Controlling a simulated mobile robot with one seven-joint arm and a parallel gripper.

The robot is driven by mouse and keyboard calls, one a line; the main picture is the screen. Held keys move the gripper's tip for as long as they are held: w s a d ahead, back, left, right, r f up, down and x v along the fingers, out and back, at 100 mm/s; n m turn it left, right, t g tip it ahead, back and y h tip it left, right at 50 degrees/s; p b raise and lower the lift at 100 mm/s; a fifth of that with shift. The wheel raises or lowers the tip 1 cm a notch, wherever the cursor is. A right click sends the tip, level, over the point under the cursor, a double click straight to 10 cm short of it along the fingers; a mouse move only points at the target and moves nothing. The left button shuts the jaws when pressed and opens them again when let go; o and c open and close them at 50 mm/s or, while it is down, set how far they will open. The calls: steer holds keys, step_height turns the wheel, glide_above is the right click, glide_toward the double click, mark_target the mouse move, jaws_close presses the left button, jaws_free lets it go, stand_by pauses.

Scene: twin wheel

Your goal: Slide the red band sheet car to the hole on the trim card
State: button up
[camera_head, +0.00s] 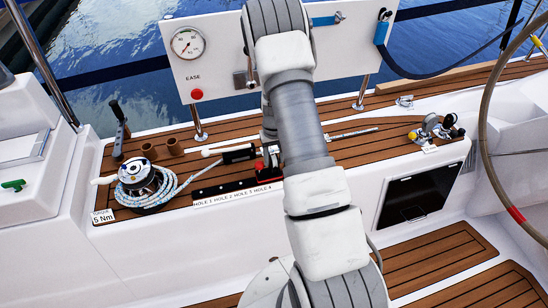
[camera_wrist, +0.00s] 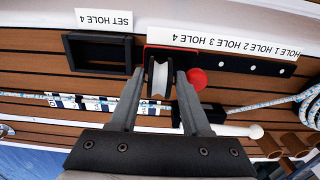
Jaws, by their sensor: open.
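The red band sheet car has a grey sheave (camera_wrist: 157,78) and a round red knob (camera_wrist: 196,80) in the wrist view. It sits on a dark track (camera_wrist: 262,69) with small pale holes. In the head view the red car (camera_head: 268,173) shows partly behind my arm. The trim card (camera_wrist: 103,20) reads "SET HOLE 4", upside down in the wrist view. A white strip (camera_wrist: 225,38) labels HOLE 1 to HOLE 4, with HOLE 4 nearest the car. My gripper (camera_wrist: 160,77) is open, its fingers on either side of the sheave; contact is unclear. The hole under the car is hidden.
A black open frame (camera_wrist: 98,54) lies beside the car. A blue-white rope (camera_wrist: 30,96) runs past the fingers. A winch (camera_head: 140,180) with coiled rope and brown cups (camera_head: 150,150) stand left in the head view. A gauge panel (camera_head: 213,70) rises behind.

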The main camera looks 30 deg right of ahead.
step_height(320, 180, up, 17)
steer(key=p, duration=0.3)
steer(key=shift+r+p, duration=0.2)
steer(key=shift+p, duration=0.15)
steer(key=s+a+r+n+t+p, duration=0.1)
steer(key=s+a+r+p, duration=0.3)
steer(key=r, duration=0.8)
steer(key=s+a+r+t+p, duration=0.25)
steer(key=a+r, duration=0.25)
steer(key=r, duration=0.7)
steer(key=s+a+r+t+p, duration=0.1)
steer(key=s+a+r+p, duration=0.1)
steer(key=s+r, duration=0.4)
steer(key=s+a+r+n+t+p, duration=0.1)
steer(key=s+a+r+p, duration=0.2)
steer(key=s, duration=0.8)
step_height(320, 180, up, 4)
steer(key=shift+s+a+f, duration=0.1)
steer(key=shift+s+a, duration=0.2)
steer(key=shift+a, duration=0.65)
